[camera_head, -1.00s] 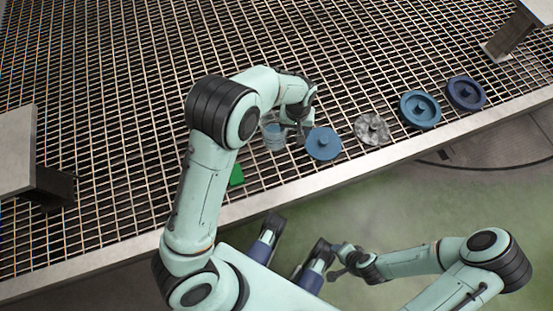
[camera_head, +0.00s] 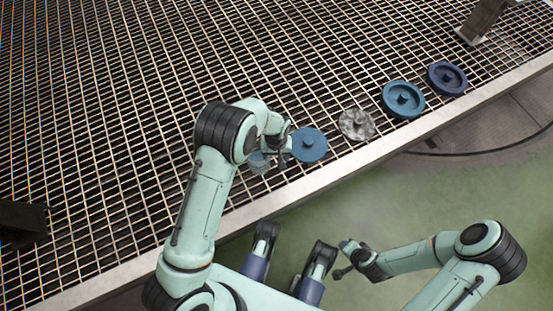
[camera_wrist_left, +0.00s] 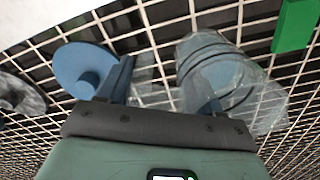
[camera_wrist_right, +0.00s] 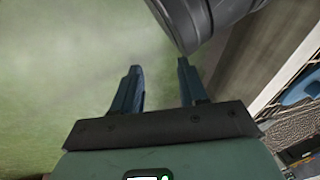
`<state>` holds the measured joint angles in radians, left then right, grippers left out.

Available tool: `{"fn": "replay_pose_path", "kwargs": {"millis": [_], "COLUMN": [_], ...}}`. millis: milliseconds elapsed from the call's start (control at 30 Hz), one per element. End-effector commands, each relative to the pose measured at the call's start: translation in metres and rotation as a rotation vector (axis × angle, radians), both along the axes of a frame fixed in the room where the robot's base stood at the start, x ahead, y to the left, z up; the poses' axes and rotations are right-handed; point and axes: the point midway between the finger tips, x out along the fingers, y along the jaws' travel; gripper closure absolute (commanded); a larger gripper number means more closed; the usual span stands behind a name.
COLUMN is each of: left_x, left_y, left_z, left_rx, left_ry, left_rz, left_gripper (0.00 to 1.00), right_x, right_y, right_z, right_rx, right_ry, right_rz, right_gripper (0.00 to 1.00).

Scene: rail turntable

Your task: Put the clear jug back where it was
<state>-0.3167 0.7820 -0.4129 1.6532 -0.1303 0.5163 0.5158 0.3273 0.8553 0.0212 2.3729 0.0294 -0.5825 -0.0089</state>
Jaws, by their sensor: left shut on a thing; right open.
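The clear jug (camera_head: 259,163), see-through with blue in it, is at my left gripper (camera_head: 281,147), over the front part of the grating. In the left wrist view the jug (camera_wrist_left: 222,75) stands at the right finger, and a clear part of it lies between the fingers. My left gripper (camera_wrist_left: 160,85) is shut on it. I cannot tell whether the jug's base touches the grating. My right gripper (camera_head: 347,258) is open and empty, away from the grating; its spread fingers show in the right wrist view (camera_wrist_right: 161,75).
A blue disc (camera_head: 309,145) lies close right of the jug. Further right lie a grey mottled disc (camera_head: 356,124), a teal disc (camera_head: 403,99) and a dark blue disc (camera_head: 446,78). A green block (camera_wrist_left: 296,25) is near the jug.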

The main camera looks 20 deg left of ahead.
Motion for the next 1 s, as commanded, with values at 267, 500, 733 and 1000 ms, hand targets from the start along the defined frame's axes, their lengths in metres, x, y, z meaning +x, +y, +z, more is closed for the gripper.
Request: {"fn": "replay_pose_path", "kwargs": {"millis": [267,500,733,1000], "left_x": [0.000,0.000,0.000,0.000], "left_y": [0.000,0.000,0.000,0.000], "left_z": [-0.038,-0.036,-0.040,-0.040], "left_rx": [0.000,0.000,0.001,0.001], "left_ry": [0.000,-0.001,0.001,0.001], "left_rz": [0.000,0.000,0.000,0.000], "left_gripper": [1.00,1.00,0.16,0.09], "right_x": [-0.023,-0.023,-0.026,-0.026], "right_y": [-0.003,-0.003,-0.004,-0.004], "right_z": [-0.022,-0.020,-0.023,-0.023], "right_rx": [0.004,0.005,0.005,0.004], "right_ry": [0.078,0.076,0.088,0.087], "right_rz": [-0.005,-0.005,-0.005,-0.005], "right_gripper": [0.57,0.57,0.57,0.57]}}
